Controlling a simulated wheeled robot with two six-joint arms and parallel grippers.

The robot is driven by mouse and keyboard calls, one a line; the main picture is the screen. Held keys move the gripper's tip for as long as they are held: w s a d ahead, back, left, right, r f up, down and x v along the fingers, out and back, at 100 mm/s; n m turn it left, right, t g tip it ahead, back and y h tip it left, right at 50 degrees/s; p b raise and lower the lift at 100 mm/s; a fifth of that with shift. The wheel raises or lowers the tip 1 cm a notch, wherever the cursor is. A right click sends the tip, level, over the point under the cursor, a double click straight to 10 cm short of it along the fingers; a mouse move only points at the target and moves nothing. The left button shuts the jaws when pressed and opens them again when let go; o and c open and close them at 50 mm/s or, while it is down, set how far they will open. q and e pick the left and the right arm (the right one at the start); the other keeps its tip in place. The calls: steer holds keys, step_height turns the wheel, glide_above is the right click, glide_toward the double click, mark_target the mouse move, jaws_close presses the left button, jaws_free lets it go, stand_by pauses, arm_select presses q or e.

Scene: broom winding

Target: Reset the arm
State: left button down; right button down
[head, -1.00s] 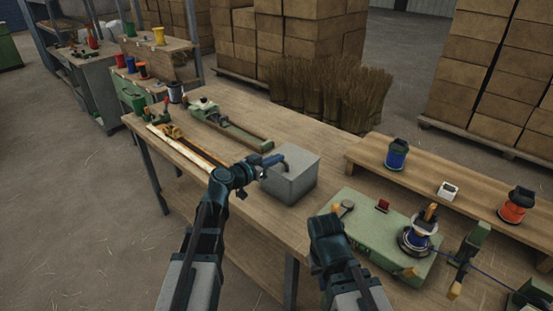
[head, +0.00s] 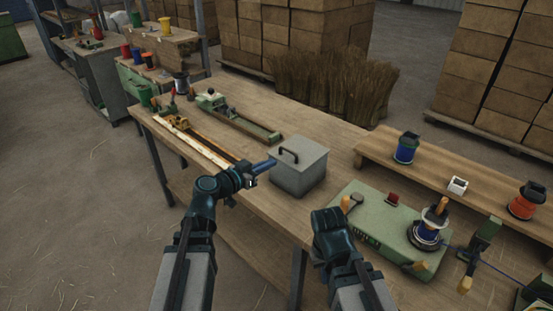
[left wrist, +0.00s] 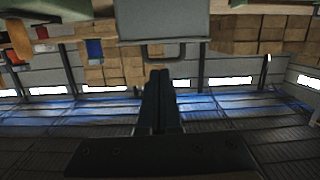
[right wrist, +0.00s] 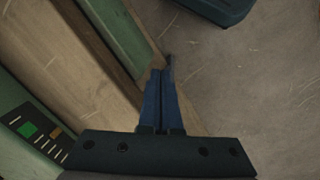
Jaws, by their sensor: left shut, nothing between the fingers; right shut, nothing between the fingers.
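My left gripper (head: 262,168) is in the head view, left of the grey box (head: 300,172) with a dark handle on its lid. Its fingers are together and empty; they also show closed in the left wrist view (left wrist: 160,100), with the box and its handle ahead. My right arm is at the lower middle of the head view, in front of the green winding machine (head: 385,228); its fingertips are hidden there. In the right wrist view my right gripper (right wrist: 163,98) is shut and empty, pointing down past the table edge toward the floor.
The workbench (head: 320,140) holds a green clamp fixture (head: 240,122) and long wooden pieces (head: 195,140) at the left. A raised shelf with a blue spool (head: 406,150) and an orange spool (head: 524,204) is at the right. Broom bristle bundles (head: 340,85) stand behind.

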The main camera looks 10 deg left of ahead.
arm_select(q)
steer(key=s+d+f+m+g+y+p, duration=0.1)
steer(key=s+d+f+g+p, duration=0.2)
steer(key=s+d+f+g, duration=0.25)
steer(key=s+d+f+g+y+p, duration=0.1)
steer(key=s+d+f+g+p, duration=0.2)
steer(key=s+d, duration=0.45)
steer(key=s+a+n+g+y+p, duration=0.3)
steer(key=s+a+g+y, duration=0.1)
steer(key=s+y, duration=0.4)
steer(key=shift+s+a+f+g, duration=0.15)
steer(key=shift+s+a+g, duration=0.35)
steer(key=shift+s, duration=0.55)
steer(key=shift+d, duration=0.15)
